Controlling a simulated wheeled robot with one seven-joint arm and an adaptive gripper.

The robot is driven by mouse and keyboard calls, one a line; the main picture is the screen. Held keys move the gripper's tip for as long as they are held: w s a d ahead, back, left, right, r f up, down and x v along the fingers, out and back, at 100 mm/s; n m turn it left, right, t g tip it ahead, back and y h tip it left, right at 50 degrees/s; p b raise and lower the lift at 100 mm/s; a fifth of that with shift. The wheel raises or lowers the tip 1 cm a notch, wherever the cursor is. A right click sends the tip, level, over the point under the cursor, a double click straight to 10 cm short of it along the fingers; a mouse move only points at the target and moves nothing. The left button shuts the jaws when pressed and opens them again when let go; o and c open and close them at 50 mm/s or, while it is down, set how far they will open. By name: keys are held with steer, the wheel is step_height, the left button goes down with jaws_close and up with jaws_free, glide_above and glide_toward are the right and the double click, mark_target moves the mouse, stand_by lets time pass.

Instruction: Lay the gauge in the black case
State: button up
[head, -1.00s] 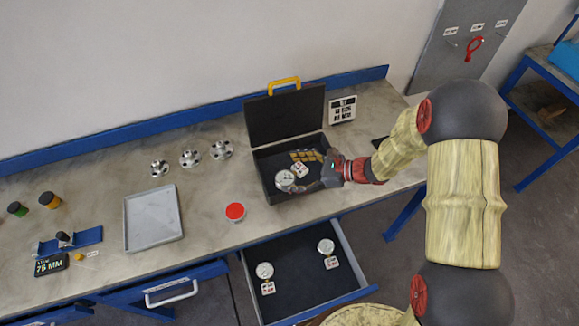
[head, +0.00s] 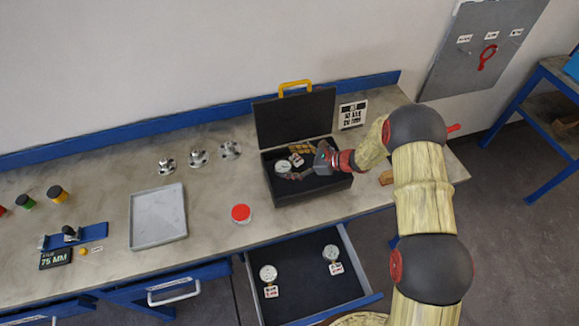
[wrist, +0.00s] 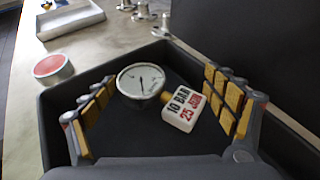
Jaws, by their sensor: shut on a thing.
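The gauge (head: 283,167) has a round white dial and a white tag (wrist: 183,107) reading 10 BAR, 25 JUN. It is within the walls of the open black case (head: 312,188), dial up. I cannot tell whether it touches the case floor. My gripper (head: 290,171) reaches into the case from the right and is shut on the gauge. In the wrist view the gauge (wrist: 141,81) and its tag lie between the yellow-padded fingers of my gripper (wrist: 160,82). The finger contact is not clear.
The case lid (head: 296,117) stands open behind. A red-topped tin (head: 241,213) and a grey tray (head: 158,216) are to the left, with several metal flanges (head: 198,156) behind. An open drawer (head: 305,285) below holds two tagged gauges.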

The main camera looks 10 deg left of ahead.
mark_target(297, 166)
steer(key=shift+f, duration=1.45)
steer(key=shift+f, duration=0.1)
steer(key=o, duration=1.1)
steer(key=shift+d+r, duration=0.2)
steer(key=shift+d, duration=0.1)
steer(key=v, duration=1.1)
steer(key=shift+s+d+r, duration=0.1)
steer(key=shift+d, duration=0.05)
